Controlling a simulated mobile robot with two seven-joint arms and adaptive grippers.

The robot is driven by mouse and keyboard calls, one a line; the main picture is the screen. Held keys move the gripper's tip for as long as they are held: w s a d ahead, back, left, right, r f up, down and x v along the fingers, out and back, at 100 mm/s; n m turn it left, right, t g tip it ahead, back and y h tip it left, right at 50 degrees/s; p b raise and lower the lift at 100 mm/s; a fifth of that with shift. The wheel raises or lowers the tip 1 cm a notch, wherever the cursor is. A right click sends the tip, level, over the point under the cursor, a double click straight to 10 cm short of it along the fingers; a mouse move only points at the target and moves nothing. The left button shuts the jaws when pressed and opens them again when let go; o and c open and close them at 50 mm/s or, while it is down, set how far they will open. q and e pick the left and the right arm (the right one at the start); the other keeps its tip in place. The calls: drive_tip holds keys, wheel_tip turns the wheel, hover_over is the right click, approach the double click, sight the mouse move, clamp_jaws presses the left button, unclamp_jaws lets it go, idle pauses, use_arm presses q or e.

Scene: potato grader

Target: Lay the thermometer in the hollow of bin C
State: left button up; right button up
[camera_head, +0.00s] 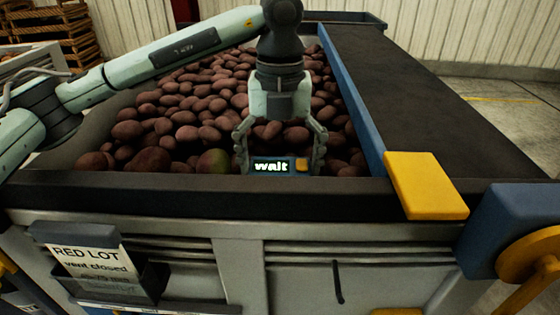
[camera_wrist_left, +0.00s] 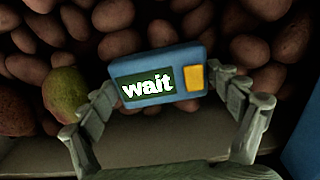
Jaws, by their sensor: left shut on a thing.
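The thermometer (camera_head: 272,167) is a small blue box with a dark screen reading "wait" and a yellow-orange button; it also shows in the left wrist view (camera_wrist_left: 194,78). My left gripper (camera_head: 281,160) points down and is shut on it, one finger at each end. They are over the near edge of a large bin (camera_head: 180,198) full of red-brown potatoes (camera_head: 190,105). No letter C is readable on this bin; its card (camera_head: 92,262) says "RED LOT" and "vent closed". I cannot make out a clear hollow beneath the thermometer. My right gripper is not in view.
A greenish potato (camera_head: 214,162) lies left of the gripper. A dark belt (camera_head: 420,85) with a blue side rail (camera_head: 350,95) runs along the right. A yellow block (camera_head: 425,185) sits at the rail's near end. Wooden pallets (camera_head: 65,25) stand far left.

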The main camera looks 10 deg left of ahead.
use_arm(q)
drive_tip(key=shift+f, duration=0.1)
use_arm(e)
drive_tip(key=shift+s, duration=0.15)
use_arm(q)
drive_tip(key=o, duration=0.8)
drive_tip(key=shift+o, duration=1)
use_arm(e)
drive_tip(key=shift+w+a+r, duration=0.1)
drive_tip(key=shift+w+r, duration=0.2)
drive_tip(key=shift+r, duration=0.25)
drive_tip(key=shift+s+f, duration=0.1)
